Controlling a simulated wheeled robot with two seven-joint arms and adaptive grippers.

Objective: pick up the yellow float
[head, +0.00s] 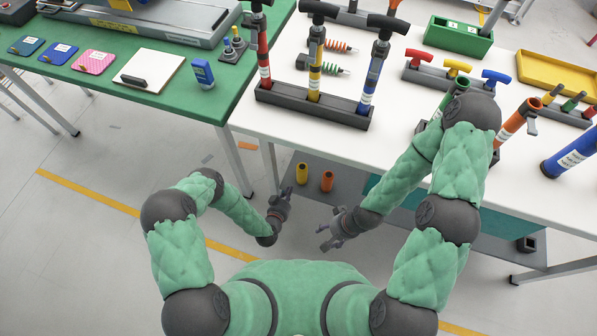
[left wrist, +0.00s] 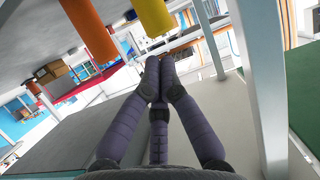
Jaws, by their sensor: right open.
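The yellow float (head: 301,173) is an upright yellow cylinder on the grey shelf under the white table. It also shows at the top of the left wrist view (left wrist: 154,16). My left gripper (head: 287,191) is just left of it in the head view, apart from it. Its fingers come together at the tips in the left wrist view (left wrist: 153,68), with nothing between them. My right gripper (head: 327,234) is open and empty in front of the shelf, lower and to the right.
An orange cylinder (head: 327,181) stands close to the right of the yellow float. The white table (head: 275,118) overhangs the shelf (head: 350,181). A table leg (head: 270,166) rises left of the float. Floor in front is clear.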

